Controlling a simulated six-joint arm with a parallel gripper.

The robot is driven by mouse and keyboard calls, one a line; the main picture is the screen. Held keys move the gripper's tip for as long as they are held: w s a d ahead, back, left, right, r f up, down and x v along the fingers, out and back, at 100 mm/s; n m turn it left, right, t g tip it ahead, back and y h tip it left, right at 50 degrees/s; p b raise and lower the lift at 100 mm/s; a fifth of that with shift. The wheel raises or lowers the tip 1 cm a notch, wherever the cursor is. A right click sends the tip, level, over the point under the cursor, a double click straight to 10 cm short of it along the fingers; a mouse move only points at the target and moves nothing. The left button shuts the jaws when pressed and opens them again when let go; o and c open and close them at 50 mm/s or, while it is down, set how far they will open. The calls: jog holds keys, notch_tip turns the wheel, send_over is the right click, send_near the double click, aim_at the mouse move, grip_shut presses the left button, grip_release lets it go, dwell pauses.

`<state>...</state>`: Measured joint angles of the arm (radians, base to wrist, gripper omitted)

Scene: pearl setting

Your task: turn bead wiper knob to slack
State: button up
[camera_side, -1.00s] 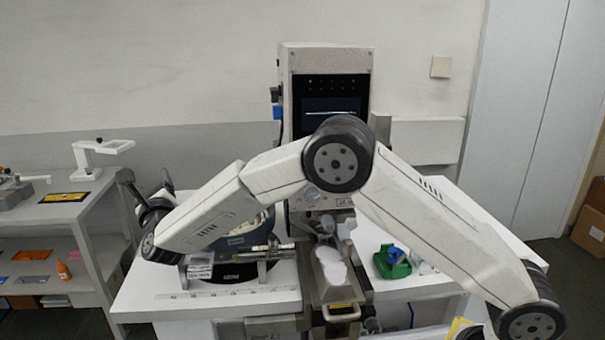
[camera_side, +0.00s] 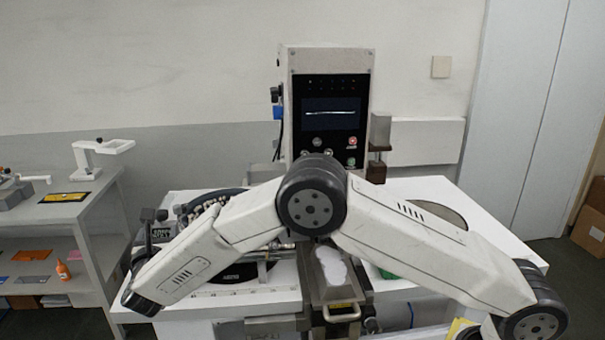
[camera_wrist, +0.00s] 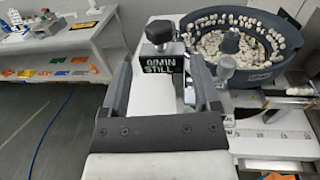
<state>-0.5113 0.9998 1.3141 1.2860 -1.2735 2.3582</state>
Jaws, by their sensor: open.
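A black knob (camera_wrist: 159,32) stands beyond a black plate (camera_wrist: 163,66) reading "0/MIN STILL". My gripper (camera_wrist: 163,75) is open and empty, its fingers either side of the plate in the picture. I cannot tell any contact. In the side view, my arm partly covers the bowl area.
A machine with a dark screen (camera_side: 332,107) stands at the back of the white table. A metal tray (camera_side: 338,286) with a yellow-marked handle is at the front. A side shelf (camera_side: 95,215) stands to the left, across a gap of floor.

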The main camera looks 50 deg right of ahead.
aim_at(161, 220)
jog(key=shift+x, duration=3.9)
grip_shut()
